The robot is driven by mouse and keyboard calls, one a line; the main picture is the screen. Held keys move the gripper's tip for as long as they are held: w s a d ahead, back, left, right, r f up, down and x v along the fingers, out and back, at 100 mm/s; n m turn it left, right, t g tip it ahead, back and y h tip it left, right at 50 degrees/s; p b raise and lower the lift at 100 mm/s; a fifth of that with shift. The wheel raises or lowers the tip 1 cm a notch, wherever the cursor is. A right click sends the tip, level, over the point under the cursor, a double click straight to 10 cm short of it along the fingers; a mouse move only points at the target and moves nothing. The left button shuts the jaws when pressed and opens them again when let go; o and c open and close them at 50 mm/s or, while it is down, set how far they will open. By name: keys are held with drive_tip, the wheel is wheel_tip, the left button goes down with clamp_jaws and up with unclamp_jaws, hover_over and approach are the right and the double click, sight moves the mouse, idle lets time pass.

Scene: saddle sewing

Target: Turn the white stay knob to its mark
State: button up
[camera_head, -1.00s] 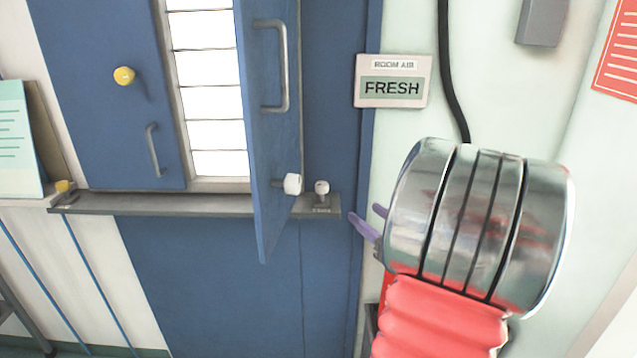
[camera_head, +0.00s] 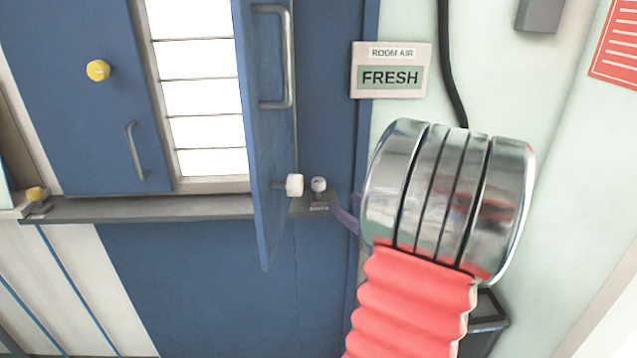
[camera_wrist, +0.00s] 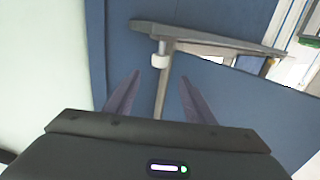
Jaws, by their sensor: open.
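In the wrist view the white knob (camera_wrist: 160,61) lies ahead, just beyond and between my fingertips, not touching either as far as I can see. My gripper (camera_wrist: 160,77) is open and empty, with two purple fingers. In the head view my gripper (camera_head: 340,213) is mostly hidden behind my arm, its fingers reaching left close to the sill's end. I cannot make out the knob's mark.
A yellow knob (camera_head: 98,70) is on the left shutter. A FRESH sign (camera_head: 390,78) hangs on the wall above right.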

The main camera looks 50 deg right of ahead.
sight(318, 180)
drive_tip(key=x, duration=1.3)
drive_tip(key=shift+w, duration=0.2)
drive_tip(key=shift+c, duration=0.5)
drive_tip(key=c, duration=1)
drive_tip(key=shift+o, duration=0.2)
drive_tip(key=shift+d+n+y, duration=0.1)
drive_tip(key=shift+n+y, duration=0.4)
drive_tip(key=shift+y, duration=0.2)
drive_tip(key=n+y, duration=0.2)
drive_tip(key=y, duration=0.1)
drive_tip(key=n+y, duration=0.2)
drive_tip(key=y, duration=0.2)
drive_tip(key=shift+n, duration=0.3)
drive_tip(key=shift+n+g+y, duration=0.6)
drive_tip(key=shift+n+y, duration=0.6)
drive_tip(key=shift+y, duration=0.6)
drive_tip(key=shift+n+g+y, duration=0.6)
drive_tip(key=shift+n+y, duration=0.6)
drive_tip(key=shift+y, duration=0.6)
